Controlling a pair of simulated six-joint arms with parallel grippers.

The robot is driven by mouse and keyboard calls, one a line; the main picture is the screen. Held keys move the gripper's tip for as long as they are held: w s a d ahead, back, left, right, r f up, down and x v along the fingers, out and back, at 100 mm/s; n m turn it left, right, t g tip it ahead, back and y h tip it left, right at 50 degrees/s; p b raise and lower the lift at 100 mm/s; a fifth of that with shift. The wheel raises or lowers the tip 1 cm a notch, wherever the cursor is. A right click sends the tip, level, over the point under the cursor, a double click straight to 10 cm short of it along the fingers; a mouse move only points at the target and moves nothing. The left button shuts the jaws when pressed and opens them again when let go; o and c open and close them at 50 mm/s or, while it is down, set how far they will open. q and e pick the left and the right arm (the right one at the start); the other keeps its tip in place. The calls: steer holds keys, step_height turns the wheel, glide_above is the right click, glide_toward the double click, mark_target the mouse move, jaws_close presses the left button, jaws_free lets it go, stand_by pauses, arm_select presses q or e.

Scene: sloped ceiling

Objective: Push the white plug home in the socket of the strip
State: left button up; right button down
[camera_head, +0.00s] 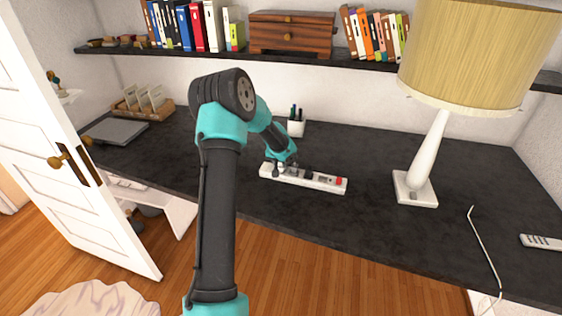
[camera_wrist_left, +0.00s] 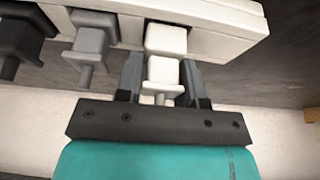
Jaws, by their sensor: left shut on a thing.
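The white power strip (camera_head: 325,183) lies on the dark desk, and its long side crosses the top of the left wrist view (camera_wrist_left: 215,40). My left gripper (camera_head: 281,167) is over the left part of the strip. In the left wrist view its two dark fingers (camera_wrist_left: 160,82) are on either side of the white plug (camera_wrist_left: 166,40), shut on it. The plug is at the strip, in line with the other plugs; how deep it sits I cannot tell. In the head view the gripper mostly hides it. My right gripper is not in view.
A grey plug (camera_wrist_left: 91,40) and a black plug (camera_wrist_left: 22,38) sit beside the white one. A pen cup (camera_head: 296,127) stands behind, and a lamp (camera_head: 415,187) to the right. The desk between strip and lamp is clear.

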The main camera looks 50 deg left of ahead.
arm_select(q)
steer(key=shift+f, duration=0.6)
steer(key=o, duration=1)
steer(key=shift+r, duration=0.15)
steer(key=v, duration=1.7)
steer(key=shift+s, duration=0.2)
